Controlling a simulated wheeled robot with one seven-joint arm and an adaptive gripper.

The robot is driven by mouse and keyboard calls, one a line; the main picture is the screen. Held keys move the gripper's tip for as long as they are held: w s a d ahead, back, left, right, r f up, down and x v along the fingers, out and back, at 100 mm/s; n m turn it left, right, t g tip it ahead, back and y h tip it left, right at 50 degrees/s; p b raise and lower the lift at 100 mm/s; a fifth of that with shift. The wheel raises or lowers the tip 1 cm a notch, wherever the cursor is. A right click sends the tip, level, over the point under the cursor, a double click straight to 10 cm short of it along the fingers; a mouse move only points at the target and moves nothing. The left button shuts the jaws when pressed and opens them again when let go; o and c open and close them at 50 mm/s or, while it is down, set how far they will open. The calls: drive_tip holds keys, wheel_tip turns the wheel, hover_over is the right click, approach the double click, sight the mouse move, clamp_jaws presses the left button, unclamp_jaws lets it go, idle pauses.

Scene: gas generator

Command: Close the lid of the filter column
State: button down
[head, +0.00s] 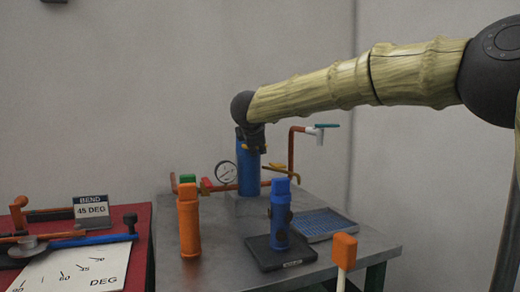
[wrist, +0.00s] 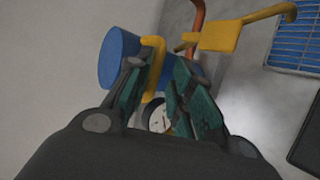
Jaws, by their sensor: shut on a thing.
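The filter column is a blue upright cylinder (head: 248,174) at the back of the metal table in the head view. My gripper (head: 256,142) is at its top and hides part of it, so how the lid sits cannot be told there. In the wrist view a blue cylindrical part (wrist: 118,58) lies beside the fingers, with a bent yellow handle (wrist: 154,58) against it. My gripper (wrist: 158,92) is shut on this yellow handle, which runs down between the dark green finger pads. The fingers hide the handle's lower part.
A gauge (head: 225,172) and an orange pipe (head: 291,150) flank the column. A yellow lever (wrist: 222,38) is to its right. An orange bottle-like piece (head: 189,225), a blue piece (head: 280,222) and a blue grid tray (head: 318,224) are in front. A red bench (head: 143,222) is left.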

drive_tip(key=shift+s+f, duration=0.1)
drive_tip(key=shift+f, duration=1.15)
drive_tip(key=c, duration=1.5)
unclamp_jaws()
drive_tip(key=shift+d, duration=0.15)
drive_tip(key=shift+r, duration=0.15)
drive_tip(key=v, duration=1.2)
drive_tip(key=shift+r, duration=0.45)
